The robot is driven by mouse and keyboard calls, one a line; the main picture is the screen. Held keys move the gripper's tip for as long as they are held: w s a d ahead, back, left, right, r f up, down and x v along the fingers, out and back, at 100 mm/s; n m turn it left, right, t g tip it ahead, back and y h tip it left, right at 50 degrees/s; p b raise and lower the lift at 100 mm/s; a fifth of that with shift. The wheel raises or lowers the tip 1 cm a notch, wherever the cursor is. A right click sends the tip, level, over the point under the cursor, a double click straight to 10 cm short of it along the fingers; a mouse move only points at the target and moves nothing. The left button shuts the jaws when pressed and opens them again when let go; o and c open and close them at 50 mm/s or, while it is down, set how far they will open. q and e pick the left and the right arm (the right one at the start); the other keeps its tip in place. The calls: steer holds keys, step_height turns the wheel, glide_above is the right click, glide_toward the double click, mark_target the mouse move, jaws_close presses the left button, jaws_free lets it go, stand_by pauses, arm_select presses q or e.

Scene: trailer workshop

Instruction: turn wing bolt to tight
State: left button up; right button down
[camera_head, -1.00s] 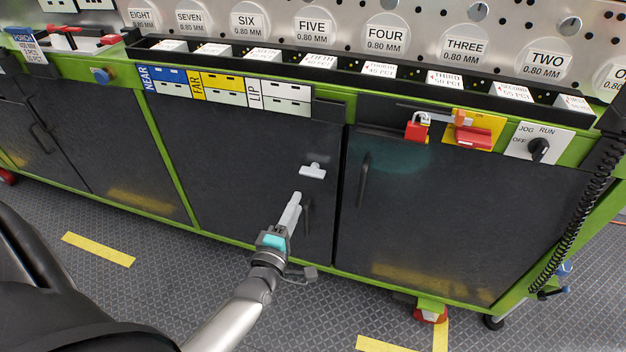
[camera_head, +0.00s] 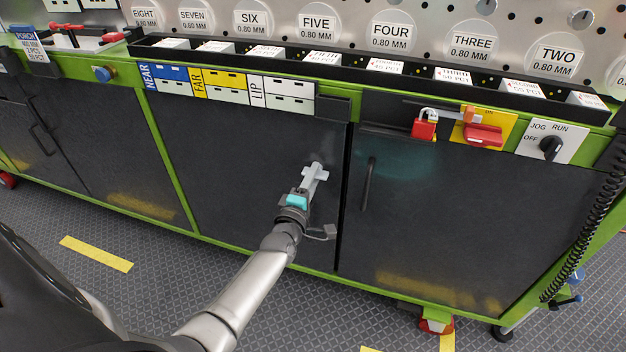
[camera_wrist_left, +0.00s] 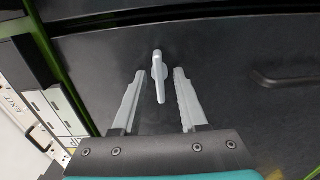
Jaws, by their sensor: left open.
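The wing bolt (camera_head: 323,175) is a small pale grey bolt on the dark cabinet door (camera_head: 240,150). My left gripper (camera_head: 317,166) reaches up to it in the head view and hides part of it. In the left wrist view the wing bolt (camera_wrist_left: 158,78) lies between the two fingers of my left gripper (camera_wrist_left: 159,73). Its long wing runs nearly along the fingers, with a gap on each side. The left gripper is open and touches neither side of the wing. My right gripper is in neither view.
A door handle (camera_wrist_left: 285,80) is to the right of the bolt. Label plates (camera_head: 232,88) line the green bench edge above the door. A red padlock (camera_head: 424,127), red switch (camera_head: 483,135) and black knob (camera_head: 551,148) are further right. Open floor lies in front.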

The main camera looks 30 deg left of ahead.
arm_select(q)
steer(key=shift+c, duration=0.3)
jaws_close()
